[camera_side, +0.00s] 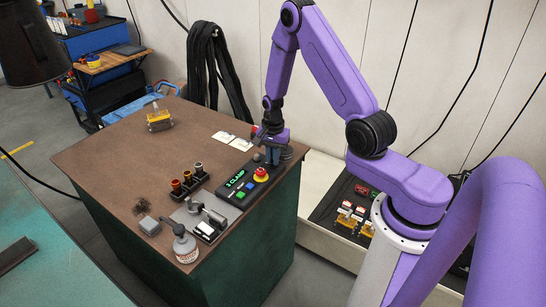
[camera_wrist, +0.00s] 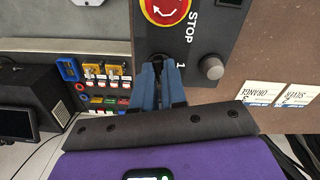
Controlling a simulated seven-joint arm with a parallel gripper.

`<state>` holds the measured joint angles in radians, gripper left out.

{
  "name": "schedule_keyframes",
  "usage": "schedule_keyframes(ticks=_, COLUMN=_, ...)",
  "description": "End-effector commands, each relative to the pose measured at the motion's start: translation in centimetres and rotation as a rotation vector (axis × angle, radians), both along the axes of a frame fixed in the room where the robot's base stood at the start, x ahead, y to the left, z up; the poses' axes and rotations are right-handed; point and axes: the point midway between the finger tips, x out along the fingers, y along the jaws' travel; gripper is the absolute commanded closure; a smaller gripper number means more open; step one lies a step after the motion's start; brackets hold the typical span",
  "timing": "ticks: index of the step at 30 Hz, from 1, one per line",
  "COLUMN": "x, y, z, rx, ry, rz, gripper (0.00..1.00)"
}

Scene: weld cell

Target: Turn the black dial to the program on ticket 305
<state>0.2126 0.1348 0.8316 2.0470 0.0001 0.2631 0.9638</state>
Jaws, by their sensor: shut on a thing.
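The black control panel (camera_side: 236,193) sits at the right edge of the brown bench top, with a lit green display (camera_side: 235,180) whose text is too small to read surely. My gripper (camera_side: 272,157) is over the panel's far end, pointing down. In the wrist view its blue fingers (camera_wrist: 159,72) are shut on the black dial, which they mostly hide; a white "1" is printed beside them. A grey knob (camera_wrist: 211,68) stands to the right on the same panel. No ticket numbered 305 is readable.
A red stop button (camera_side: 261,174) on yellow is close beside my gripper. Two pale cards (camera_side: 222,136) lie behind the panel; in the wrist view they read SILVER and ORANGE. Colored canisters (camera_side: 188,178) and a glass jar (camera_side: 186,247) stand left and in front.

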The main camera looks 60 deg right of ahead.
Motion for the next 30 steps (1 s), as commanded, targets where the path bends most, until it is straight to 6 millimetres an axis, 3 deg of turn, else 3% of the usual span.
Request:
schedule_keyframes(ticks=12, x=0.01, y=0.03, z=0.07, rx=0.0, ry=0.0, rz=-0.229, gripper=1.0)
schedule_keyframes(ticks=30, x=0.04, y=0.05, z=0.07, rx=0.0, ry=0.0, rz=-0.276, gripper=1.0)
